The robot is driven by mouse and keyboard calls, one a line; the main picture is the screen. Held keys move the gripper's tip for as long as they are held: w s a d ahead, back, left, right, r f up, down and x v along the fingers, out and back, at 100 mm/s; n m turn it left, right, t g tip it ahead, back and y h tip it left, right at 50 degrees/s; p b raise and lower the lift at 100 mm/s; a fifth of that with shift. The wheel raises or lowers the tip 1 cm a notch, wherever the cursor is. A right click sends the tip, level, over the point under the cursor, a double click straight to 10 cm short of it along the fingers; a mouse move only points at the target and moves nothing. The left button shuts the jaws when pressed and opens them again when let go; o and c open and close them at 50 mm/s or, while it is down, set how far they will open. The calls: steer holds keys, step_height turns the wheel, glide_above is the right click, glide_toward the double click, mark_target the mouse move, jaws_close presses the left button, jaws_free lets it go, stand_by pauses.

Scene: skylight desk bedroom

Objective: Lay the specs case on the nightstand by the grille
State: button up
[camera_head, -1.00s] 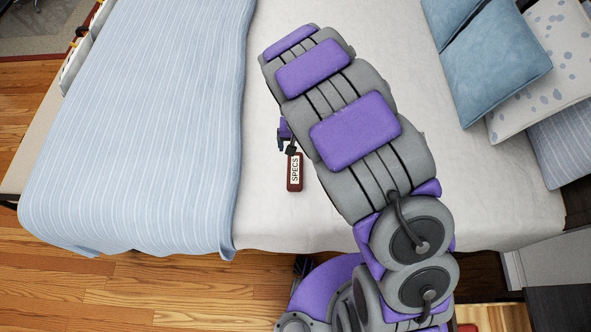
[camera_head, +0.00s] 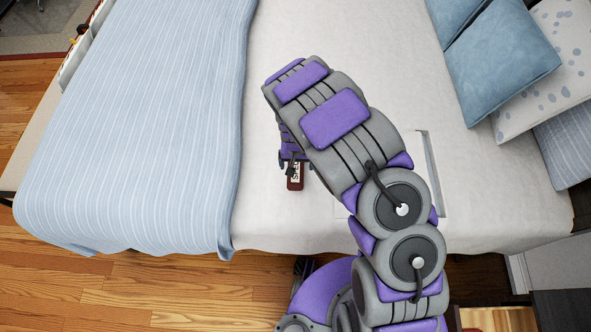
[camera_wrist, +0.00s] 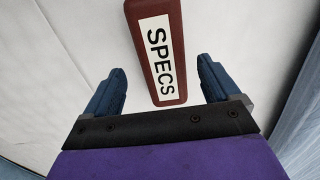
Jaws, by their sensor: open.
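The specs case (camera_head: 295,184) is a dark red-brown box with a white SPECS label, lying on the white bed sheet near the bed's front edge. In the head view my gripper (camera_head: 293,165) is above it and hides its far part. In the wrist view the case (camera_wrist: 157,55) lies lengthwise between the two blue fingers of my gripper (camera_wrist: 161,70), with a gap on each side. The fingers are open and hold nothing. I cannot make out the nightstand or the grille for sure.
A striped blue blanket (camera_head: 140,110) covers the bed's left side, and pillows (camera_head: 500,60) lie at upper right. A thin pale frame (camera_head: 432,165) lies on the sheet, partly behind my arm. Grey and dark furniture (camera_head: 560,265) stands at lower right. Wood floor (camera_head: 150,290) is in front.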

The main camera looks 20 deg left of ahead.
steer(key=f, duration=0.3)
steer(key=shift+s+a+f+b, duration=0.1)
steer(key=shift+a+f+b, duration=0.1)
steer(key=shift+b, duration=0.1)
steer(key=shift+r, duration=0.1)
steer(key=c, duration=1.2)
